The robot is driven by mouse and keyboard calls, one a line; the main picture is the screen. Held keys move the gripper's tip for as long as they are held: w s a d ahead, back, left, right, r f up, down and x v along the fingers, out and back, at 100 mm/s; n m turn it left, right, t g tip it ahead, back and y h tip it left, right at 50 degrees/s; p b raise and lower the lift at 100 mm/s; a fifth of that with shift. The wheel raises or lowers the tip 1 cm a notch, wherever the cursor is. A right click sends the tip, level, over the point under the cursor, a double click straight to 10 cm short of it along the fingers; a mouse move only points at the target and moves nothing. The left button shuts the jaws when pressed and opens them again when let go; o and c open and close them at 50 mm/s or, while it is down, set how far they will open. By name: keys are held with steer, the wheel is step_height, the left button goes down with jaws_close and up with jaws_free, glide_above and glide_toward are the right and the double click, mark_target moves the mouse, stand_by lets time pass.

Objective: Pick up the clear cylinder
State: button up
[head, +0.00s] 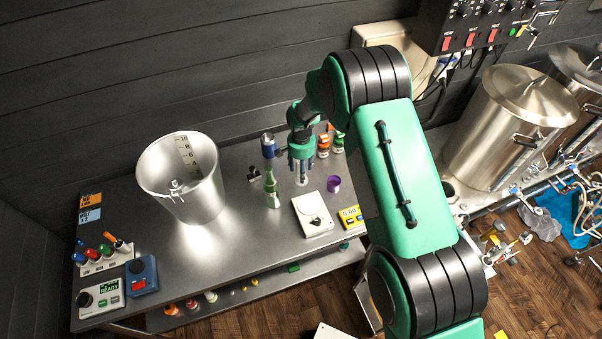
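My gripper (301,165) points down over the back right part of the steel bench (232,245). Its fingers are small and dark here, and their gap is hard to make out. A slim pale upright thing, perhaps the clear cylinder (302,181), shows right below the fingertips with its foot on the bench. Its upper part is hidden by my gripper or too faint to see. I cannot tell whether the fingers touch it.
A green bottle (271,188) stands close left of my gripper. A white scale (313,214) lies in front, a purple cup (333,184) to the right. Orange-capped bottles (323,146) stand behind. A large bucket (183,185) fills the bench's left middle; the front middle is clear.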

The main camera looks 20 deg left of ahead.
stand_by(0.3)
steer(key=c, duration=1.3)
steer(key=shift+o, duration=0.2)
steer(key=shift+r, duration=0.1)
step_height(320, 180, up, 10)
steer(key=b, duration=0.1)
